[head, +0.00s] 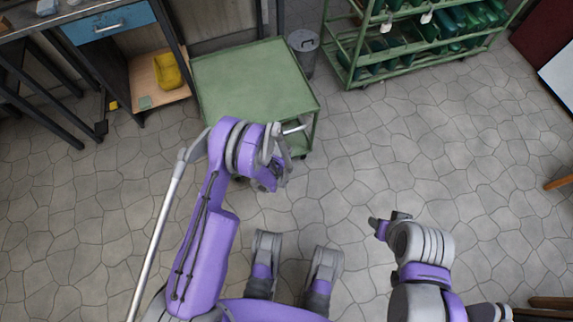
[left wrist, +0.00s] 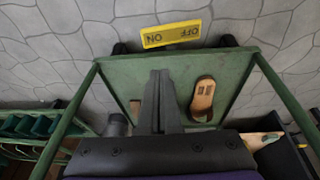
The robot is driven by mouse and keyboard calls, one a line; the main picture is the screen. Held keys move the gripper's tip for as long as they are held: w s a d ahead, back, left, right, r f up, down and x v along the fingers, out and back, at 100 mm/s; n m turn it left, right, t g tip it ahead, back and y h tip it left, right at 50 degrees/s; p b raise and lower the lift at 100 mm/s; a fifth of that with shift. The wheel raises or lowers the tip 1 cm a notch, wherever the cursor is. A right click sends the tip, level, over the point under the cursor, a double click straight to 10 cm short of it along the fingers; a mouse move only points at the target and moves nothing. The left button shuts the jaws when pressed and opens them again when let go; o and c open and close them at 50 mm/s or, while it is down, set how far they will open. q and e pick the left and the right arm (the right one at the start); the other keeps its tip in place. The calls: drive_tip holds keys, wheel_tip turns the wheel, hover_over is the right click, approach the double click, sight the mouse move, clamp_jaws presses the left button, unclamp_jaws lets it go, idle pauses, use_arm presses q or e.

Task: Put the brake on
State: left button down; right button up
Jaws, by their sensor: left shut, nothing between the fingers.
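The green cart (head: 252,80) stands ahead of my left arm in the head view, its flat top bare. In the left wrist view its lower shelf (left wrist: 125,75) shows between the green posts. A yellow plate marked ON and OFF (left wrist: 171,34) is at the shelf's edge by the floor, upside down in this view, with dark wheel parts near it. My left gripper (left wrist: 160,73) is shut and empty, in front of the shelf and pointing toward the plate, apart from it. The fingertips are hard to make out in the head view. My right gripper (head: 384,222) hangs over bare floor, away from the cart.
A brown sandal (left wrist: 203,97) lies on the lower shelf. A grey bin (head: 304,48) stands by the cart. A green rack (head: 352,62) with green trays is at the back right. A bench with a blue drawer (head: 108,23) is at left.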

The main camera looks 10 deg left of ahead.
use_arm(q)
drive_tip(key=shift+w+d+f, duration=0.1)
drive_tip(key=shift+f, duration=0.45)
drive_tip(key=shift+f, duration=0.1)
drive_tip(key=b+x, duration=0.1)
drive_tip(key=x, duration=0.3)
drive_tip(key=b+x, duration=0.1)
drive_tip(key=x, duration=0.3)
drive_tip(key=b+x, duration=0.1)
drive_tip(key=x, duration=0.3)
drive_tip(key=shift+d+f+b, duration=0.35)
drive_tip(key=shift+b, duration=0.05)
drive_tip(key=shift+d+f, duration=0.1)
drive_tip(key=shift+f, duration=0.45)
